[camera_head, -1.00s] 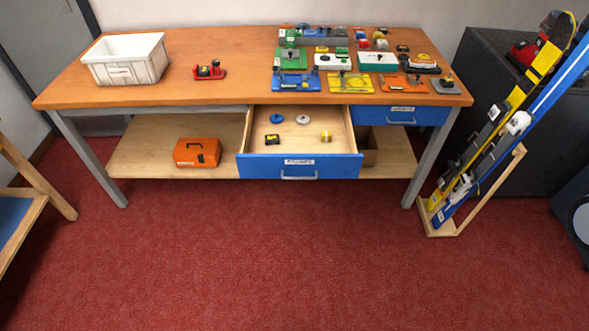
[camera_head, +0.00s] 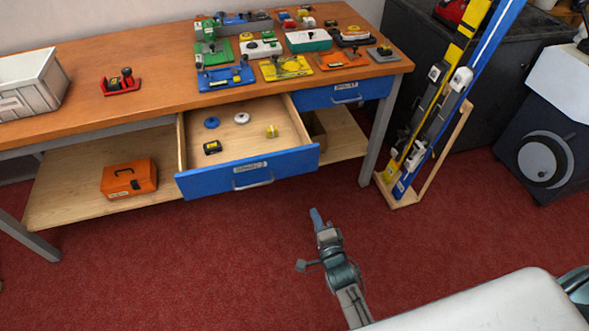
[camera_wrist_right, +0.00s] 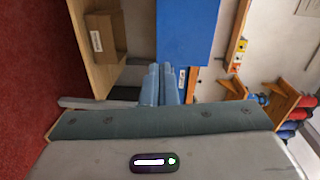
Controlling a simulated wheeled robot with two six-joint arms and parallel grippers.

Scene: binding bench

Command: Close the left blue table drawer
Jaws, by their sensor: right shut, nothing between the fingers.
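The left blue drawer (camera_head: 247,174) is pulled well out from under the wooden bench. It has a white label and a grey bar handle (camera_head: 253,184). Inside lie a blue disc, a pale disc, a yellow roll and a small black-and-yellow item. My right gripper (camera_head: 316,216) is shut and empty, in front of and to the right of the drawer front, apart from it. In the right wrist view its fingers (camera_wrist_right: 159,84) are together, with a blue front (camera_wrist_right: 186,30) beyond them, apparently this drawer. My left gripper is not in view.
The right blue drawer (camera_head: 342,93) is closed. An orange toolbox (camera_head: 129,179) sits on the lower shelf. A wooden rack (camera_head: 401,199) with skis stands right of the bench leg. Coloured fixtures and a white bin (camera_head: 32,85) are on top. Red carpet in front is clear.

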